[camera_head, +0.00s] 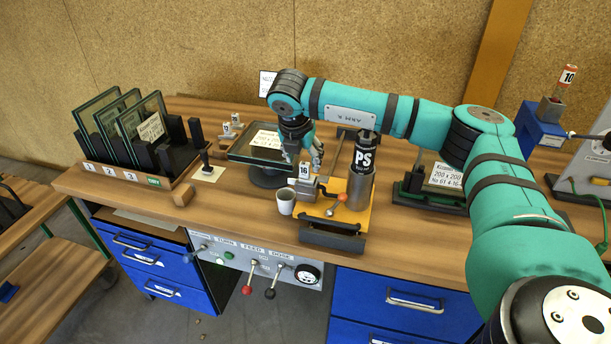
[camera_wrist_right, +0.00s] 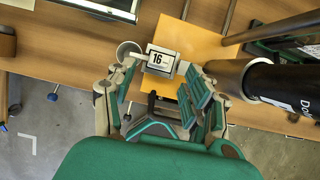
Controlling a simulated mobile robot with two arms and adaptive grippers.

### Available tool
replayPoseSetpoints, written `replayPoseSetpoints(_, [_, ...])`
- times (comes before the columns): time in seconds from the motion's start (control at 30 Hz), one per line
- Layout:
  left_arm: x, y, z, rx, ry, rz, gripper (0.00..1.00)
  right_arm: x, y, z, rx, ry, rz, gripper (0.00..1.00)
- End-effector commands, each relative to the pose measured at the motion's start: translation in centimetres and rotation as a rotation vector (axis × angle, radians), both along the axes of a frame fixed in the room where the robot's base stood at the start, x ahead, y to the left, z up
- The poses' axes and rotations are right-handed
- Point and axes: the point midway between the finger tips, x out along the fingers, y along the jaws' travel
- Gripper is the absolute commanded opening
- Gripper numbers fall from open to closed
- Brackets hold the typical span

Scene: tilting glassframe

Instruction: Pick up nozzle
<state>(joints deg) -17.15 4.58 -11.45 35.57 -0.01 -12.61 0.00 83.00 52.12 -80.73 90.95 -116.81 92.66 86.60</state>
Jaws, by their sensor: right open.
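A small nozzle piece with a white tag marked 16 (camera_head: 304,171) sits at the left side of the orange-yellow fixture plate (camera_head: 352,219). The tag also shows in the right wrist view (camera_wrist_right: 161,60), between the fingertips. My right gripper (camera_head: 304,156) is open and points down just above and behind the tag. In the right wrist view its fingers (camera_wrist_right: 160,74) stand apart, one on each side of the tagged piece, with nothing clearly held. I cannot tell whether a finger touches it. My left gripper is not in view.
A black-and-silver PS cylinder (camera_head: 361,172) stands right of the gripper. A white cup (camera_head: 286,201) stands at front left. A rack of glass panes (camera_head: 128,134) is at left. A blue block with a piece tagged 10 (camera_head: 541,134) is at right.

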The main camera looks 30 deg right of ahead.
Motion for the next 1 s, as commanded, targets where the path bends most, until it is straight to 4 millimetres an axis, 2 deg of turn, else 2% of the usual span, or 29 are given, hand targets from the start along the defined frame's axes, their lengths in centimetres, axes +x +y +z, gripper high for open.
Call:
replayPoseSetpoints(0.2, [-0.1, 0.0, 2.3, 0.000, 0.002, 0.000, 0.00, 1.2, -1.2, -2.0, -0.001, 0.006, -0.001, 0.52])
replayPoseSetpoints(0.4, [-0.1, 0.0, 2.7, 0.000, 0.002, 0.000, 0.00, 1.8, -1.8, -4.2, 0.000, 0.001, 0.000, 0.52])
replayPoseSetpoints(0.63, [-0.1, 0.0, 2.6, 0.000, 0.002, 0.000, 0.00, 1.9, -1.8, -4.5, 0.000, 0.001, 0.000, 0.52])
replayPoseSetpoints(1.0, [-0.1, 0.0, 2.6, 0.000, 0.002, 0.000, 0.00, 1.9, -1.8, -4.4, 0.001, 0.001, 0.000, 0.05])
